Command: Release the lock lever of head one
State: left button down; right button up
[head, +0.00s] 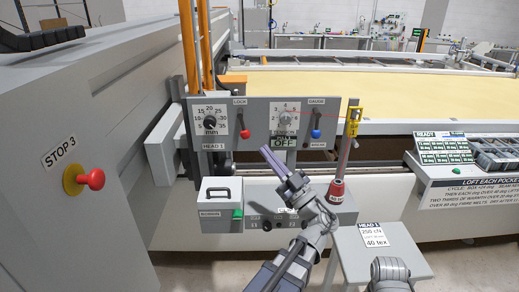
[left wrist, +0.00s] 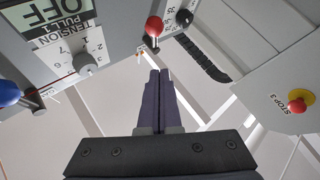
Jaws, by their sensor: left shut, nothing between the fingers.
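The lock lever is a short lever with a red ball (head: 245,134) under the LOCK label on the grey HEAD 1 panel (head: 262,113). Its ball hangs at the lower end in the head view. In the left wrist view the red ball (left wrist: 154,26) is beyond my fingertips. My left gripper (head: 266,151) has purple fingers, shut with nothing between them. It is below and right of the lever, apart from it. The fingers also show closed in the left wrist view (left wrist: 159,74). I cannot see my right gripper's fingers.
A black dial (head: 210,122) is left of the lever. A tension dial (head: 285,118), OFF display (head: 284,142) and blue-ball gauge lever (head: 316,133) are right. A red STOP 3 button (head: 95,179) is on the left housing.

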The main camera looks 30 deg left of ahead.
pick_arm(q)
jog(key=b+v, duration=0.1)
jog(key=v, duration=0.1)
jog(key=b+v, duration=0.1)
jog(key=v, duration=0.2)
jog(key=shift+s+f, duration=0.1)
jog(key=shift+f, duration=0.4)
pick_arm(e)
notch_tip(320, 180, down, 4)
jog(key=shift+a+r, duration=0.15)
jog(key=shift+r, duration=0.05)
